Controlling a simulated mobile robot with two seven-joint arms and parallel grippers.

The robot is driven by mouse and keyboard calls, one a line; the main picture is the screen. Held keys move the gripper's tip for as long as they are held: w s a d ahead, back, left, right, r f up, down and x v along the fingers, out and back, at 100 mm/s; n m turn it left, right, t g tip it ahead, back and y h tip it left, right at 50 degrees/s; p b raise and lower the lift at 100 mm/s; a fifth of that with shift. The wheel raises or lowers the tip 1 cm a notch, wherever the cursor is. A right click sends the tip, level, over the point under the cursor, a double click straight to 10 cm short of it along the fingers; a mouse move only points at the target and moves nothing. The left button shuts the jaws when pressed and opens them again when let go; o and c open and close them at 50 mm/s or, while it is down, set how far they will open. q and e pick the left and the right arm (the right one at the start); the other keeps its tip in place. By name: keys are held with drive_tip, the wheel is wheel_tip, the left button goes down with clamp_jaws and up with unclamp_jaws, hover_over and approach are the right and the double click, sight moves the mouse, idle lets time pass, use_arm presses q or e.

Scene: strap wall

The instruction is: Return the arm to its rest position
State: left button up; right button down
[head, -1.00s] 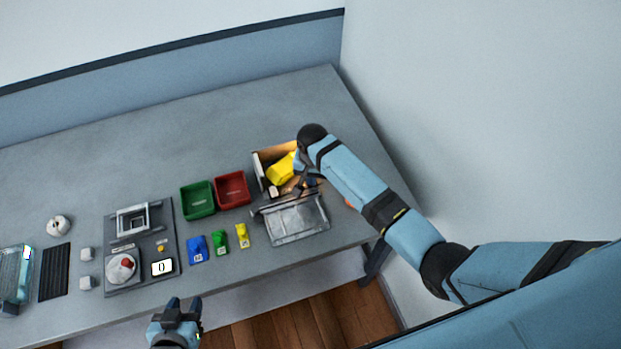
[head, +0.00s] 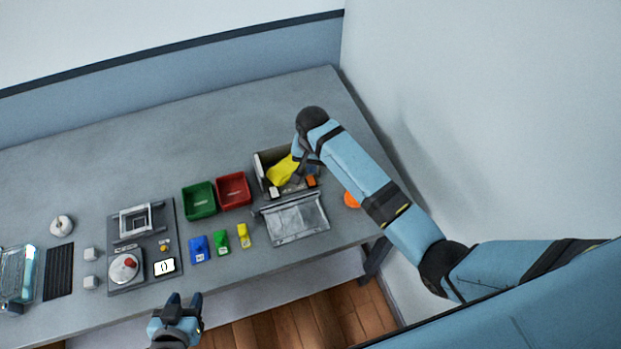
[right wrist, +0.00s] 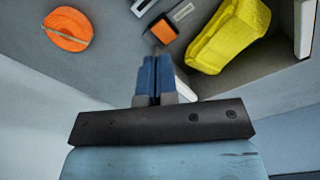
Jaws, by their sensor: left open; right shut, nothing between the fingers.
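My right arm (head: 365,180) reaches in from the right over the table. In the right wrist view my right gripper (right wrist: 157,62) is shut with nothing between its fingers. In the head view its fingers (head: 300,172) are partly hidden by the wrist, over the open box (head: 262,180) that holds a yellow item (head: 281,170). The yellow item shows large in the right wrist view (right wrist: 228,38), apart from the fingertips. My left gripper (head: 182,300) is open and empty in front of the table's near edge.
The box's lid (head: 296,218) lies open toward the front. An orange disc (head: 352,200) lies right of it. Green (head: 199,201) and red (head: 233,190) bins stand left of the box. Blue, green and yellow small items lie in front. A wall stands close on the right.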

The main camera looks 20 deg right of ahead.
use_arm(q)
drive_tip(key=shift+s+f, duration=0.15)
drive_tip(key=shift+s, duration=0.15)
use_arm(e)
drive_tip(key=shift+r, duration=0.6)
use_arm(q)
drive_tip(key=shift+w+a, duration=0.1)
drive_tip(key=shift+w, duration=0.1)
